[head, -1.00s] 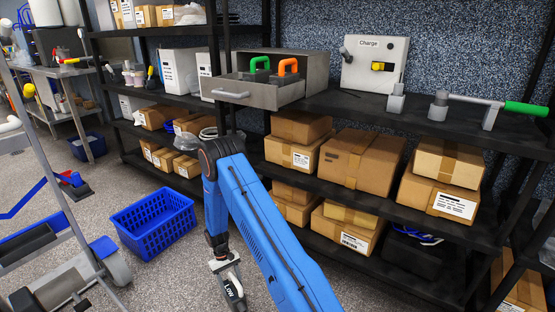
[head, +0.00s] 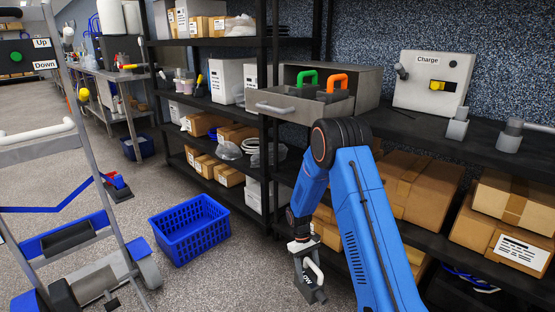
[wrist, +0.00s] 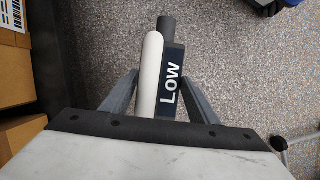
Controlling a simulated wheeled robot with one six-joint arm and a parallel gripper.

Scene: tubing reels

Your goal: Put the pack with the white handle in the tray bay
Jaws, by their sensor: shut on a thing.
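My gripper (head: 303,246) points down in front of the shelving, low beside the blue arm. It is shut on a dark grey pack (head: 311,288) with a white handle (head: 317,270), which hangs below it clear of the floor. In the wrist view the two fingers of my gripper (wrist: 160,82) lie on either side of the pack (wrist: 174,62), and "Low" shows on its side. A grey open drawer (head: 290,110) on the shelf top holds a green-handled pack (head: 308,78) and an orange-handled pack (head: 338,80). The drawer's floor is hidden by its front.
A "Charge" box (head: 410,85) with a yellow part stands right of the drawer. Cardboard boxes (head: 511,240) fill the shelves below. A blue basket (head: 187,235) stands on the floor to the left, near a grey trolley frame (head: 100,190). Floor between basket and shelving is clear.

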